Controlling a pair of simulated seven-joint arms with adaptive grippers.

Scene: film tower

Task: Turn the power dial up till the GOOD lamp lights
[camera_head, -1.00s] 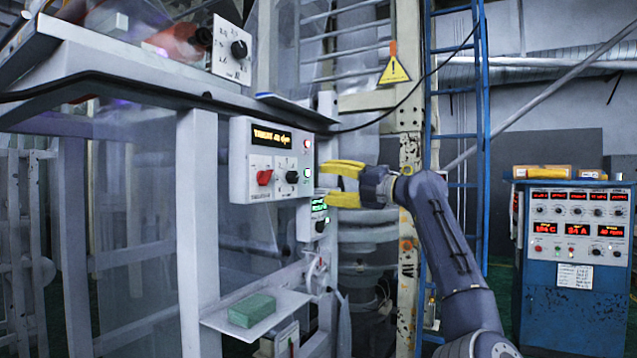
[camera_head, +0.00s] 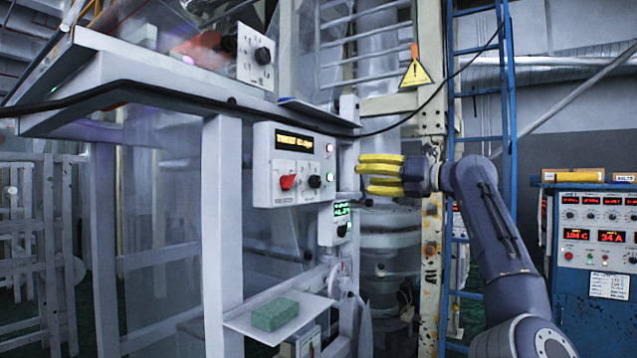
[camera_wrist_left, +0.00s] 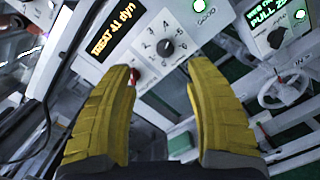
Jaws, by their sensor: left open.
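The control box (camera_head: 262,165) shows an orange display (camera_head: 298,142) that appears to read "TREAT 41 dyn" in the left wrist view (camera_wrist_left: 110,30). Its black power dial (camera_head: 314,181) sits right of a red switch (camera_head: 287,182). The dial, ringed by numerals, shows between and beyond my fingertips in the left wrist view (camera_wrist_left: 167,46). My left gripper (camera_head: 360,177) has yellow fingers, open and empty, right of the box and apart from the dial.
A smaller box with a green display (camera_head: 341,209) hangs below right. A green block (camera_head: 274,314) lies on a shelf (camera_head: 300,323) underneath. A black cable (camera_head: 200,96) runs above the control box. A blue ladder (camera_head: 508,80) and a blue cabinet (camera_head: 590,300) stand to the right.

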